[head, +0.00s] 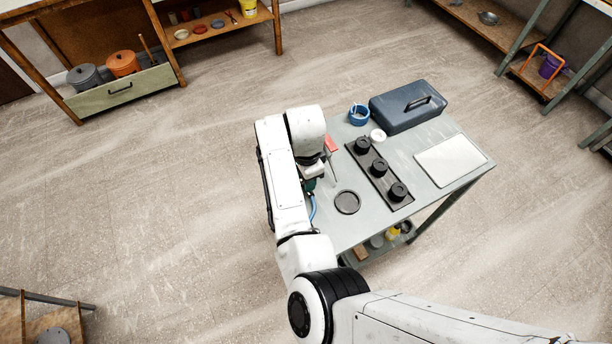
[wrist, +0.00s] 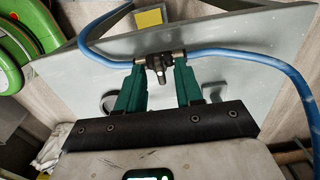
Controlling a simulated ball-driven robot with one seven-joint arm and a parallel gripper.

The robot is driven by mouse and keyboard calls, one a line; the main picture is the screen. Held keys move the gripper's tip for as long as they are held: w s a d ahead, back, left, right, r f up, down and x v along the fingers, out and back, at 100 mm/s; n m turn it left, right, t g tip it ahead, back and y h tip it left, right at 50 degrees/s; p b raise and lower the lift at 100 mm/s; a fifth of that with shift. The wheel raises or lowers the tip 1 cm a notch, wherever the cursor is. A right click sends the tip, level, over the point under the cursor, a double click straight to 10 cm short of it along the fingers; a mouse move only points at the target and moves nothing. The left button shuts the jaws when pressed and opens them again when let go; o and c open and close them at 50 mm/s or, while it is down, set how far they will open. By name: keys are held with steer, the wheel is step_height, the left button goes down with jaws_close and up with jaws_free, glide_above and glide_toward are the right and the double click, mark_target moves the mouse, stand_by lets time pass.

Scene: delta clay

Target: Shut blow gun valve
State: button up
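The blow gun valve (wrist: 159,63) is a small dark fitting with a short metal stem, in line with a blue hose (wrist: 228,54), in the wrist view. My gripper (wrist: 160,64) has green fingers spread apart, one on each side of the stem, with their tips at the fitting's two ends. A gap shows between each finger and the stem. In the head view my gripper (head: 310,184) is partly covered by my arm at the table's left edge. A piece of blue hose (head: 313,208) shows below it, and the valve is hidden there.
The grey table (head: 378,225) holds a blue toolbox (head: 407,107), a black strip with dark cups (head: 378,172), a round black dish (head: 347,202) and a pale board (head: 451,160). In the wrist view, green rings (wrist: 20,45) lie at upper left. Open floor (head: 150,180) lies left of the table.

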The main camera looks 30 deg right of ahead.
step_height(320, 180, up, 11)
steer(key=b, duration=0.1)
stand_by(0.5)
steer(key=shift+f, duration=0.15)
